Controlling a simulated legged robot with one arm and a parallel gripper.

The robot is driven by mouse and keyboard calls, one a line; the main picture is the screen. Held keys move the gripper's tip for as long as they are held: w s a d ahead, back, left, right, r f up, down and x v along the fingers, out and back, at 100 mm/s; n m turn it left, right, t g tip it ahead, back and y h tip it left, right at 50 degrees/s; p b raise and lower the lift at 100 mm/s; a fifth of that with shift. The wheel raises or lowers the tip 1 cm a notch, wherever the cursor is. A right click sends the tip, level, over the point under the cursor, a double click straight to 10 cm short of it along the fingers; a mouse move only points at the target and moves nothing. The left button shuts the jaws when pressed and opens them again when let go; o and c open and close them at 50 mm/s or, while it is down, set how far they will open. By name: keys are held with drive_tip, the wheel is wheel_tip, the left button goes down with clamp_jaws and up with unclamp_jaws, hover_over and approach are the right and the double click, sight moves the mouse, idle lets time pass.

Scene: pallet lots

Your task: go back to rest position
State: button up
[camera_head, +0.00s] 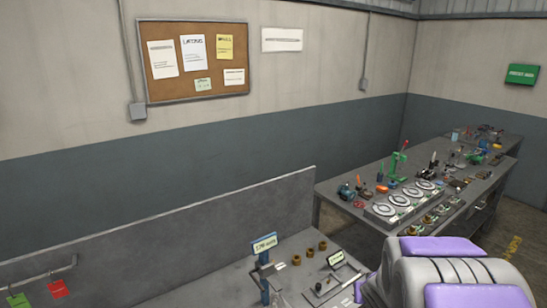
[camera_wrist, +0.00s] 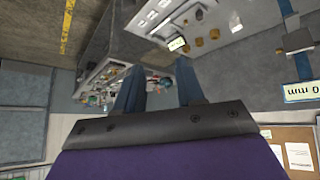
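My gripper (camera_wrist: 160,70) shows in the wrist view, which is upside down. Its two blue fingers stand apart with a clear gap, and nothing is held between them. The workbench and its small items show beyond the fingers, at a distance. In the head view my purple and pale grey arm fills the lower right corner, and the fingers are not visible there.
A grey workbench (camera_head: 215,285) with a back panel, a sign post (camera_head: 265,270) and several brass pieces (camera_head: 310,252) lies ahead. A second bench (camera_head: 335,188) at right is crowded with tools and round dials. A corkboard (camera_head: 163,87) hangs on the wall.

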drive_tip(key=s+a+r+g+b, duration=0.1)
drive_tip(key=s+a+g, duration=0.2)
drive_tip(key=s, duration=0.9)
drive_tip(key=s+a+r+g+y+b, duration=0.1)
drive_tip(key=s+a+g, duration=0.2)
drive_tip(key=s, duration=0.9)
drive_tip(key=s+a+r+n+g+b, duration=0.1)
drive_tip(key=s+a+g, duration=0.2)
drive_tip(key=s, duration=0.9)
drive_tip(key=a, duration=0.2)
drive_tip(key=shift+s+a+r+y+b, duration=0.2)
drive_tip(key=shift+a+r+y+b, duration=0.1)
drive_tip(key=shift+r+y+b, duration=0.1)
